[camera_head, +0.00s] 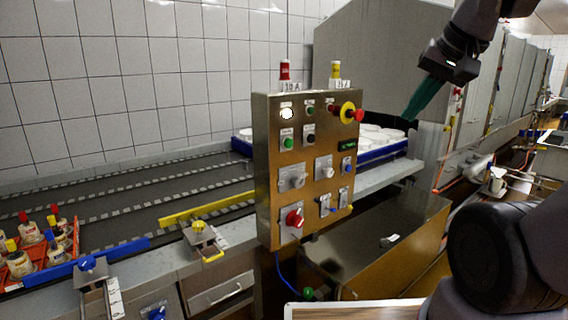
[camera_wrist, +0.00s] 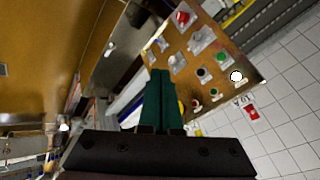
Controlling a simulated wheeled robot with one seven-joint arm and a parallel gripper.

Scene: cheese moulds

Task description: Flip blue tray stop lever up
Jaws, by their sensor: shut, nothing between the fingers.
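A blue knob (camera_head: 87,263) sits on a metal bracket at the conveyor's front edge, lower left in the head view, and seems to be the blue tray stop lever. A blue bar (camera_head: 128,247) runs beside it along the conveyor edge. Which way the lever is set I cannot tell. My gripper (camera_head: 408,116) has green fingers and is shut and empty. It is raised at the upper right, right of the control panel and far from the blue knob. In the wrist view its fingers (camera_wrist: 160,74) point towards the panel; the lever cannot be made out there.
The control panel (camera_head: 262,170) stands between my gripper and the blue knob; it also shows in the wrist view (camera_wrist: 221,66). A yellow bar (camera_head: 207,207) and yellow-handled lever (camera_head: 199,226) are nearer the panel. An orange crate (camera_head: 20,264) holds several bottles. Another blue knob (camera_head: 157,313) is lower.

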